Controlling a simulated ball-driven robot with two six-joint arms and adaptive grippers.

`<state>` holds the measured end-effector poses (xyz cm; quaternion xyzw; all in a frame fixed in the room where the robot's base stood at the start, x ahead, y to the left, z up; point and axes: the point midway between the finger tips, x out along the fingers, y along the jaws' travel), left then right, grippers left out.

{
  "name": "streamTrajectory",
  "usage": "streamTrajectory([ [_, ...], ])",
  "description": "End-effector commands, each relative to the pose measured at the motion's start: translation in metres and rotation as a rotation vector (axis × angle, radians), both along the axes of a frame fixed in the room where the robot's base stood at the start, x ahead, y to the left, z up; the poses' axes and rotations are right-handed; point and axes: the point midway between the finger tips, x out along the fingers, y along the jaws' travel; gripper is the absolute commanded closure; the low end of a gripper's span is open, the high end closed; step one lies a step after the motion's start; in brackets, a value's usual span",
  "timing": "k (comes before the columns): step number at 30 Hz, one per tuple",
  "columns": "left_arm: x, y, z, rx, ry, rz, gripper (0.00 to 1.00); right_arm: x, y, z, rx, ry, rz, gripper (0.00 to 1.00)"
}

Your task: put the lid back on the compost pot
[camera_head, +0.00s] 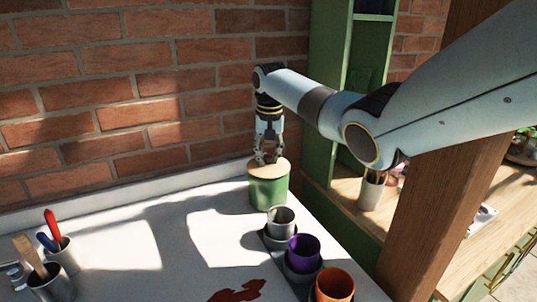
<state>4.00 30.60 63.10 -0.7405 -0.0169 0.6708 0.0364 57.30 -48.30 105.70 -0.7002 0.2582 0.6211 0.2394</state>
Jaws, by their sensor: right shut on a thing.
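The compost pot (268,191) is a green cylinder standing near the far right edge of the white table. A wooden lid (258,170) lies on its top and looks level; whether it is fully seated is too small to tell. My right gripper (268,157) points down at the lid's centre from above. Its fingers are shut on the lid's top part, probably a knob, which they mostly hide. My left gripper is not in view.
Grey, purple (303,252) and orange (335,285) cups stand in a dark holder in front of the pot. Metal cups with tools (52,282) stand at the left. A brick wall and a green shelf (322,120) rise behind. The table's middle is clear apart from a red-brown patch.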

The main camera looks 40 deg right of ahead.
Motion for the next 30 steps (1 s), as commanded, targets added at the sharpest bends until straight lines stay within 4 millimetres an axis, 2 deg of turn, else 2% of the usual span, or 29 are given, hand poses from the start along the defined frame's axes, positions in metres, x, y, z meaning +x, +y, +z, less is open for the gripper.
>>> streamTrajectory([
  [10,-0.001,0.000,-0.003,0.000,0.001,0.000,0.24,0.000,0.000,-0.007,0.000,0.000,0.000,1.00],
  [11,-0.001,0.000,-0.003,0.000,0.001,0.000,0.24,0.000,0.000,-0.007,0.000,0.000,0.000,0.76],
  [16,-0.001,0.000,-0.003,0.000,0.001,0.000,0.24,0.000,0.000,-0.007,0.000,0.000,0.000,0.54],
  [25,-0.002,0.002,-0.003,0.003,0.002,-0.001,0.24,0.000,0.000,-0.005,0.000,0.000,0.000,0.53],
  [30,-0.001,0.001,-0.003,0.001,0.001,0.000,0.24,-0.001,0.001,0.015,-0.002,-0.004,0.000,0.53],
])
